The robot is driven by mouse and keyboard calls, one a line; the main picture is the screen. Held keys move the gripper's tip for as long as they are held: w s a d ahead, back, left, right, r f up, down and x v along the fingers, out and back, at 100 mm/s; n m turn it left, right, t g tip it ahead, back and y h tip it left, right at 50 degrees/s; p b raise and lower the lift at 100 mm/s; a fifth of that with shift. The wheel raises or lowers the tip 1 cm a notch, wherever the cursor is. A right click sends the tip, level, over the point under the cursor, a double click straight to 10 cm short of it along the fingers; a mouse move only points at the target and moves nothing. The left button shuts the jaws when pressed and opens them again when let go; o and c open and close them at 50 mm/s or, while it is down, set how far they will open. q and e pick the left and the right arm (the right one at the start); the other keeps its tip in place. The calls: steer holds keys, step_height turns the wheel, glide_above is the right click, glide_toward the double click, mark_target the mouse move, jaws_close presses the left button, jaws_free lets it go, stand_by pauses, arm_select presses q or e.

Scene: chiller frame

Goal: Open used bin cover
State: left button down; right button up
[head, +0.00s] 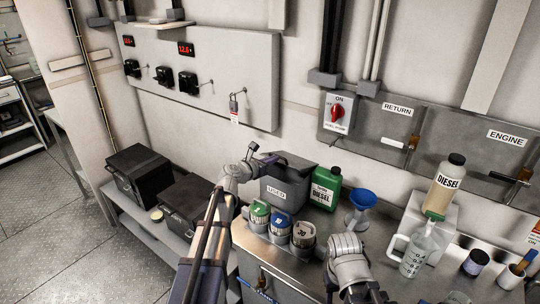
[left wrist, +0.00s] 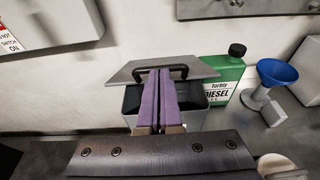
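The used bin (head: 284,188) is a grey box labelled "USED" on the metal counter, against the wall. Its flat grey cover (left wrist: 205,68) has a black handle (left wrist: 182,69); in the left wrist view the cover sits above and behind the bin's dark opening (left wrist: 190,92), so the bin looks at least partly open. My left gripper (head: 272,158) is at the cover; its purple fingers (left wrist: 160,72) are close together on the handle. The fingertips' grip is partly hidden. My right arm is low in the head view, but its fingers do not show.
A green diesel can (head: 325,187) and a blue funnel (head: 362,199) stand right of the bin. Several labelled jars (head: 281,222) stand in front. A diesel bottle (head: 446,186) and a clear jug (head: 417,253) are further right. Black cases (head: 146,175) lie left.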

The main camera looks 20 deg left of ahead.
arm_select(q)
steer(key=w+r+g+p, duration=0.1)
steer(key=r+p, duration=0.1)
steer(key=p, duration=0.1)
steer(key=w+d+r+g+p, duration=0.1)
steer(key=r+p, duration=0.1)
steer(key=p, duration=0.1)
steer(key=w+r+g+y+p, duration=0.1)
steer(key=w+r+p, duration=0.1)
steer(key=p, duration=0.2)
steer(key=shift+d+r, duration=0.2)
steer(key=w+d+r+p, duration=0.3)
steer(key=w+r+p, duration=0.2)
steer(key=w, duration=0.4)
steer(key=shift+w+d+r+p, duration=0.15)
steer(key=shift+w+d+p, duration=0.15)
steer(key=shift+w+p, duration=0.1)
steer(key=shift+s, duration=0.1)
